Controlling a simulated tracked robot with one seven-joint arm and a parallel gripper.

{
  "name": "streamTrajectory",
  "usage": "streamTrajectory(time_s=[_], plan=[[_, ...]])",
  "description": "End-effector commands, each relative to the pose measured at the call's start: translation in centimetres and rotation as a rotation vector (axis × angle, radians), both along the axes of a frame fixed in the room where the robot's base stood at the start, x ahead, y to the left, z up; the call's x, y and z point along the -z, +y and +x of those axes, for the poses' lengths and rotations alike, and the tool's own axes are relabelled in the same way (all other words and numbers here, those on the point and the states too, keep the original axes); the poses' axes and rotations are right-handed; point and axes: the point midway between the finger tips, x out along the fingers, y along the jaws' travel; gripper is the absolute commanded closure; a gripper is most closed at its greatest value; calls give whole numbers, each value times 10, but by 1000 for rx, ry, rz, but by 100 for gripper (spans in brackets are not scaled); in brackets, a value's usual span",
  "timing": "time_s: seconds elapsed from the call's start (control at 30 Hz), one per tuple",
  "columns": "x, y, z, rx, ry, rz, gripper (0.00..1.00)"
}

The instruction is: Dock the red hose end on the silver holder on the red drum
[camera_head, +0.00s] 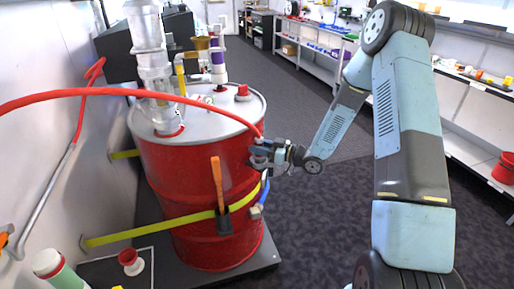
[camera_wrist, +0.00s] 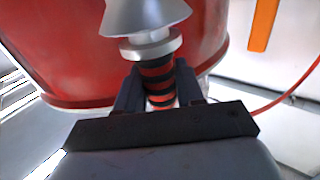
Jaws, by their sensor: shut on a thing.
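The red drum (camera_head: 195,170) stands upright at the left centre, and its red wall also fills the upper left of the wrist view (camera_wrist: 60,60). My gripper (camera_head: 258,150) is beside the drum's upper right wall. In the wrist view, my gripper (camera_wrist: 158,95) is shut on the red hose end (camera_wrist: 156,72), a black-and-red banded piece. The red hose (camera_head: 120,92) arcs over the drum top and comes down at my gripper. A silver flared piece (camera_wrist: 145,15) with a round collar lies just beyond the banded part. I cannot tell whether it is the silver holder, nor whether it is joined to the hose end.
A yellow strap (camera_head: 188,220) rings the drum, with an orange handle (camera_head: 217,180) in a black bracket at its front. A clear pump column (camera_head: 150,60) rises from the lid. A red-and-white fitting (camera_head: 131,262) stands at lower left. Dark floor (camera_head: 320,225) is open right of the drum.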

Motion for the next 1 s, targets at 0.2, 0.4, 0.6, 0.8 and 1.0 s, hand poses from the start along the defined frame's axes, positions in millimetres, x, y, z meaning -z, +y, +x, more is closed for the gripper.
streamTrajectory(time_s=[0.2,0.4,0.6,0.8,1.0], plan=[[0,0,0,0,0,1,100],[0,0,0,0,0,1,100],[0,1,0,-1,0,1,100],[3,1,0,-1,0,1,100],[6,1,0,-2,0,1,100]])
